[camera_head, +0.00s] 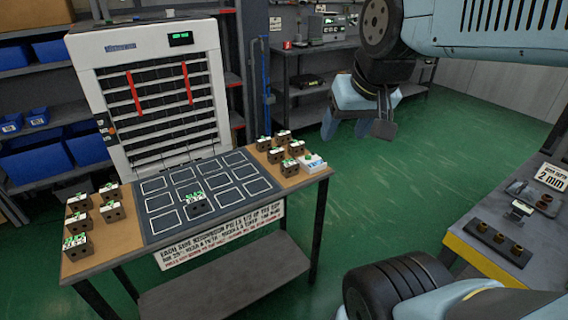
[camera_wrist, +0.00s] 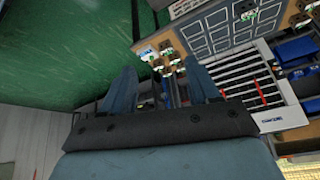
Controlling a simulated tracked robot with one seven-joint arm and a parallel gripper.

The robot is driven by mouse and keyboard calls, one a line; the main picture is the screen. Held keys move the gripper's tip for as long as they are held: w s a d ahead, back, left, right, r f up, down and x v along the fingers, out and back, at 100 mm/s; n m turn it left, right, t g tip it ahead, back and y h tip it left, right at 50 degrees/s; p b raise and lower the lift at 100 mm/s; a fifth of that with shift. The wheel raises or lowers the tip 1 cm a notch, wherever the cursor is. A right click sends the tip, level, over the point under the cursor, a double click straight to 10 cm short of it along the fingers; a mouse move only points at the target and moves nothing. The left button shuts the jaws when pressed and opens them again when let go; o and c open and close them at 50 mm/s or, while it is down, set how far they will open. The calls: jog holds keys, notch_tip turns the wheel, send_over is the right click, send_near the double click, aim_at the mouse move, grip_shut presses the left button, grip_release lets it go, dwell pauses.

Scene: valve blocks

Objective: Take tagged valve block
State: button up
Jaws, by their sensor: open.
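Several small brown valve blocks with green and white tops stand on the wooden strips of the table. One group (camera_head: 78,243) is on the left strip and another group (camera_head: 276,155) on the right strip. A single valve block (camera_head: 197,202) stands on the dark outlined mat (camera_head: 152,186). I cannot tell which block carries the tag. My gripper (camera_head: 358,124) hangs in the air over the green floor, right of the table and apart from the blocks. In the wrist view my gripper (camera_wrist: 160,72) is open and empty, with the right-strip blocks (camera_wrist: 168,52) beyond its fingertips.
A white rack cabinet (camera_head: 150,75) with red strips stands behind the table. A grey bench at the right holds a dark tray (camera_head: 498,243), another small block (camera_head: 520,209) and a "2 mm" sign (camera_head: 551,177). Shelves with blue bins (camera_head: 85,148) stand at left. Open floor lies between table and bench.

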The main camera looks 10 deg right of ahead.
jog(key=o, duration=0.5)
jog(key=w+m, duration=0.2)
jog(key=w+f+m+y, duration=0.1)
jog(key=w+m, duration=0.1)
jog(key=w, duration=0.1)
jog(key=w+a+m, duration=0.1)
jog(key=w+m, duration=0.1)
jog(key=shift+w+f+m+g+y, duration=0.3)
jog(key=shift+w+f+m+y, duration=0.1)
jog(key=shift+o, duration=0.2)
jog(key=m, duration=2.5)
send_over(290, 162)
jog(key=s+d, duration=0.1)
jog(key=s, duration=0.4)
notch_tip(290, 162, down, 19)
jog(key=shift+g+h, duration=0.3)
jog(key=shift+g, duration=0.1)
jog(key=x, duration=0.8)
jog(key=shift+w+d+f, duration=0.1)
jog(key=shift+w, duration=0.2)
jog(key=shift+d+x, duration=0.15)
jog(key=shift+x, duration=1.1)
jog(key=shift+d+x, duration=0.15)
jog(key=shift+x, duration=1.1)
